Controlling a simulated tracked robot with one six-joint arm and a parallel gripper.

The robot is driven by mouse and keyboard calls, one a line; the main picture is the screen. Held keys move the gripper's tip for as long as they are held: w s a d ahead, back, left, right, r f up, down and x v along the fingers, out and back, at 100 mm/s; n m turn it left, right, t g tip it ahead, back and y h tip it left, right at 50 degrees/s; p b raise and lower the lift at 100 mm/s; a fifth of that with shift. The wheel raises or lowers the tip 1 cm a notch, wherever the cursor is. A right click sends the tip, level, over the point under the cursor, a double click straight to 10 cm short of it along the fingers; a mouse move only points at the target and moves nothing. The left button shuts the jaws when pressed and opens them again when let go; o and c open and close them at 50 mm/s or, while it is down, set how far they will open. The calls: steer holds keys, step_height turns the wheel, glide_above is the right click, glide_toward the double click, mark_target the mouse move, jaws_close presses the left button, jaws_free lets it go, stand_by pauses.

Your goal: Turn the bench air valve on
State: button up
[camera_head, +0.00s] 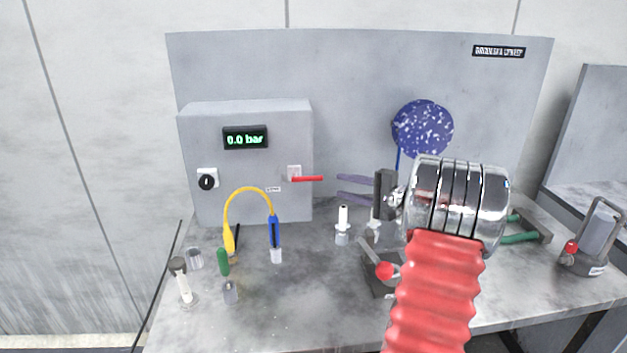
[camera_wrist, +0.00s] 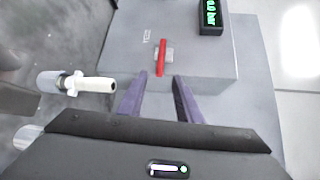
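The air valve's red lever (camera_head: 307,179) sticks out sideways to the right from a pale mount (camera_head: 294,172) on the front of the grey control box (camera_head: 240,185). The box's display (camera_head: 245,138) reads 0.0 bar. My gripper (camera_head: 338,185) is just right of the lever's free end, its two purple fingers apart and pointing left at the box. In the wrist view the red lever (camera_wrist: 161,57) lies ahead of my gripper (camera_wrist: 157,78), in line with the gap between the fingers. The gripper is open and empty; I see no clear contact with the lever.
A black knob (camera_head: 207,182) is on the box's left side. A yellow hose (camera_head: 248,190), a white-tipped fitting (camera_head: 343,225) and several small bottles stand on the bench below. A red-knobbed device (camera_head: 383,270) is under my arm. A blue speckled disc (camera_head: 422,128) hangs behind.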

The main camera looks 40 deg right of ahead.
mark_target(313, 179)
steer(key=x, duration=1.2)
steer(key=shift+w+a, duration=0.1)
steer(key=shift+w, duration=0.2)
steer(key=shift+c, duration=0.3)
jaws_close()
steer(key=shift+s, duration=0.1)
